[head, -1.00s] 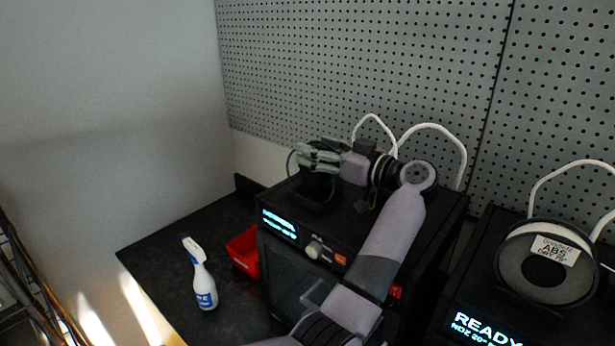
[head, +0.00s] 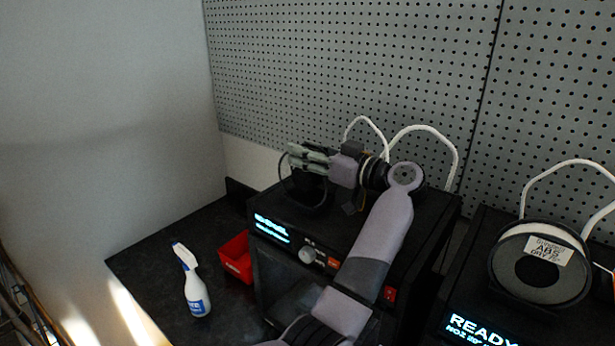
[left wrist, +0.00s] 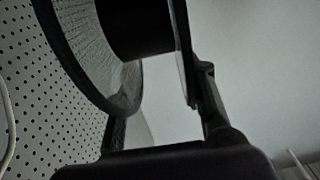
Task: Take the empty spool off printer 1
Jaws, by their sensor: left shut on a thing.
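Printer 1 (head: 345,235) is the black box-shaped printer with a lit display on the dark bench. My left gripper (head: 302,158) is above its top at the back left, shut on the empty spool (head: 281,178). In the head view the spool shows only as a thin dark ring beside and below the fingers, the rest hidden by them. In the left wrist view the spool (left wrist: 75,50) is close up, with a dark rim, a pale inner flange face and a bare black hub. A dark finger of the left gripper (left wrist: 208,100) shows beside it. My right gripper is not in view.
A second printer (head: 480,300) reading READY carries a spool labelled ABS (head: 545,275) at right. White tubes (head: 435,130) arch behind both printers before the pegboard (head: 350,60). A red bin (head: 238,258) and a spray bottle (head: 195,290) stand left of printer 1.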

